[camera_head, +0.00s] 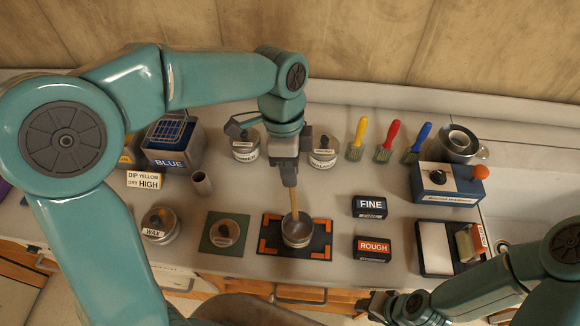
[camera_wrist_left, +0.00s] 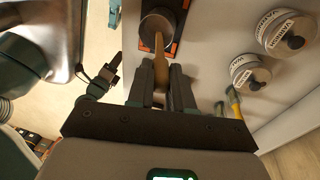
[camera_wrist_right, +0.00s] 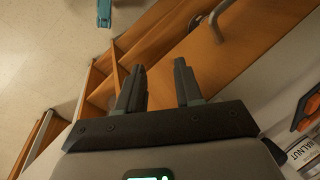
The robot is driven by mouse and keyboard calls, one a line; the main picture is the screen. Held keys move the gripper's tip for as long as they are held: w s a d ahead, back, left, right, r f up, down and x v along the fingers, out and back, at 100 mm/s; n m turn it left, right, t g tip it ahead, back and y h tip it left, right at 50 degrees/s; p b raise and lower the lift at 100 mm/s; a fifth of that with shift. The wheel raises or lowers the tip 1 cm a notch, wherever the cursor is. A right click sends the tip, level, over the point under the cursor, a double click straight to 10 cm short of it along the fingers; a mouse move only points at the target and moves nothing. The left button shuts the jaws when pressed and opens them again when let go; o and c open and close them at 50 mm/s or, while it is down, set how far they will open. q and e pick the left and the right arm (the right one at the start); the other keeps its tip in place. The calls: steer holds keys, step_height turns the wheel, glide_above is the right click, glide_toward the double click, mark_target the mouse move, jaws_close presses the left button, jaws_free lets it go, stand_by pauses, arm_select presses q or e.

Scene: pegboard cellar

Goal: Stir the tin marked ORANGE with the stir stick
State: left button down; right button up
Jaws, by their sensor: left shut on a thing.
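An open tin (camera_head: 298,240) stands on a black mat with orange corner marks (camera_head: 322,250); its label is not readable. My left gripper (camera_head: 290,182) is above the tin, shut on the wooden stir stick (camera_head: 293,203). The stick points down, slightly tilted, and its lower end shows within the tin's rim; how deep it reaches is unclear. In the left wrist view the stick (camera_wrist_left: 160,62) runs from between the fingers (camera_wrist_left: 166,74) to the tin's mouth (camera_wrist_left: 157,24). My right gripper (camera_wrist_right: 158,66) is open and empty, off the counter's front edge by wooden drawers.
A WAX tin (camera_head: 160,226) and a tin on a green mat (camera_head: 224,233) stand left. Lidded tins (camera_head: 245,149) (camera_head: 322,153) stand behind, flanking my left wrist. FINE (camera_head: 369,206) and ROUGH (camera_head: 372,248) blocks lie right. Brushes (camera_head: 384,150) and a BLUE tray (camera_head: 172,158) are farther back.

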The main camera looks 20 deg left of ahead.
stand_by(0.4)
arm_select(q)
step_height(320, 180, up, 2)
steer(key=shift+r+p, duration=0.25)
steer(key=shift+p, duration=0.7)
steer(key=shift+r, duration=1.25)
